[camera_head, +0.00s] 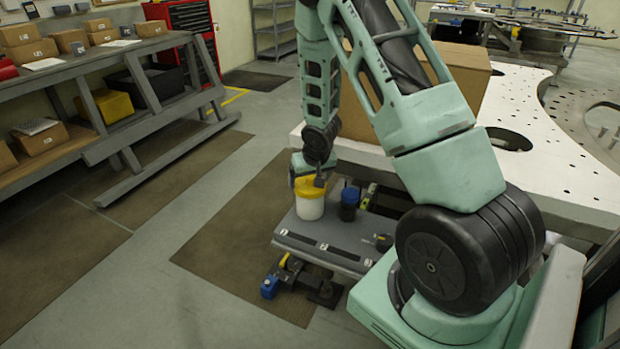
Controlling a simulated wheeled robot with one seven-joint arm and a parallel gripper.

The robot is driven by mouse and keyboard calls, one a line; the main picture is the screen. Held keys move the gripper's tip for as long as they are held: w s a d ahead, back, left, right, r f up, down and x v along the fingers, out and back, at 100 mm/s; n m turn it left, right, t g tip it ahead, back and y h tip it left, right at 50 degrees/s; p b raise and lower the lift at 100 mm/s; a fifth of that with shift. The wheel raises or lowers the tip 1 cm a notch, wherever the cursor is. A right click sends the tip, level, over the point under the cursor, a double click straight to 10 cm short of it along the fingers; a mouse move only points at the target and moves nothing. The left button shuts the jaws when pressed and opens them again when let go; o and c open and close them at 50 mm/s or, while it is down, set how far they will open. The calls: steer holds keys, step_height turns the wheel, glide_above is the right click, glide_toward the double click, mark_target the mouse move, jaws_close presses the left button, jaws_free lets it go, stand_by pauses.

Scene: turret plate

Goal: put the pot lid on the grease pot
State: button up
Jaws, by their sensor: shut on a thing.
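The yellow pot lid (306,188) is at the top of the white grease pot (310,209), which stands upright on a small grey cart top (318,236). My gripper (319,181) is at the lid's right side, pointing down, and is shut on the lid. The lid looks roughly level and over the pot's mouth. I cannot tell from this view whether it rests on the rim or is held just above it. The fingers are small and partly hidden by my wrist.
A dark jar with a blue top (349,203) stands close to the right of the pot. A small dark round item (383,242) lies at the cart's right end. The large white perforated plate (540,150) with a cardboard box (462,75) is behind. Floor to the left is clear.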

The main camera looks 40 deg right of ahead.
steer(key=shift+f+b, duration=0.5)
steer(key=shift+f, duration=0.3)
stand_by(0.6)
steer(key=o, duration=0.7)
steer(key=shift+o, duration=0.2)
steer(key=shift+r+p, duration=3.05)
steer(key=shift+r, duration=0.45)
